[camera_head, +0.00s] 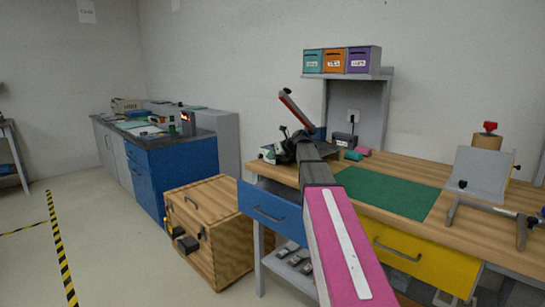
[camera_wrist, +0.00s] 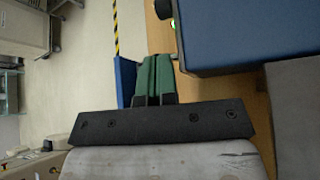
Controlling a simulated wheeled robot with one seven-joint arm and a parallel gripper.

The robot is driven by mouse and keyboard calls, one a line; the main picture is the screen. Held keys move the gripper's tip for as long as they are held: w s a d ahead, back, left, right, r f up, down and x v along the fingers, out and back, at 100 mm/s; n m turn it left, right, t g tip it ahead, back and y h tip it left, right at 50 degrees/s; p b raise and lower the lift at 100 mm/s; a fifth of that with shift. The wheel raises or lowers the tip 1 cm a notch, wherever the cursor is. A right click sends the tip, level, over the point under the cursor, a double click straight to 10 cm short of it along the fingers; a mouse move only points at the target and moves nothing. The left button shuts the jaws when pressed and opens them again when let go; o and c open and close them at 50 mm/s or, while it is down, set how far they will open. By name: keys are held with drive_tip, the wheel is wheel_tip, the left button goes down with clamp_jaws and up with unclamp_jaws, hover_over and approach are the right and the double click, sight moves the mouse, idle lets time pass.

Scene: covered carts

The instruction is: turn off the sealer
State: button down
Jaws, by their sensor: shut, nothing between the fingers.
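The sealer is a blue machine on the wooden bench; its raised arm with a red strip (camera_head: 295,113) shows in the head view, and my arm hides much of its body. In the wrist view a large blue body (camera_wrist: 245,38), which looks like the sealer, fills the upper right. A small green light (camera_wrist: 173,24) glows at its left edge, beside a dark round part (camera_wrist: 162,8). My gripper (camera_wrist: 155,60) is shut and empty, its green fingers just left of the blue body; whether they touch it I cannot tell. In the head view my gripper (camera_head: 283,132) is by the sealer.
A green mat (camera_head: 385,193) lies on the bench, with a grey stand (camera_head: 480,175) to the right. Teal, orange and purple bins (camera_head: 341,60) sit on a shelf above. A wooden crate (camera_head: 210,230) stands left of the bench.

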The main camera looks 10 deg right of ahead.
drive_tip(key=shift+s+f, duration=0.1)
drive_tip(key=shift+s+a+f+n+t+h, duration=0.15)
drive_tip(key=shift+n+t+h, duration=0.1)
drive_tip(key=shift+n+h, duration=0.15)
drive_tip(key=shift+s+a+f+n+t+h, duration=0.15)
drive_tip(key=shift+n+t+h, duration=0.1)
drive_tip(key=shift+n+h, duration=0.15)
drive_tip(key=shift+a+f+n+t+h, duration=0.1)
drive_tip(key=shift+f+n+t+h, duration=0.3)
drive_tip(key=shift+n+t+h, duration=0.5)
drive_tip(key=shift+w, duration=0.1)
drive_tip(key=shift+r, duration=0.2)
drive_tip(key=shift+r, duration=0.65)
drive_tip(key=v, duration=1.4)
drive_tip(key=shift+a, duration=0.3)
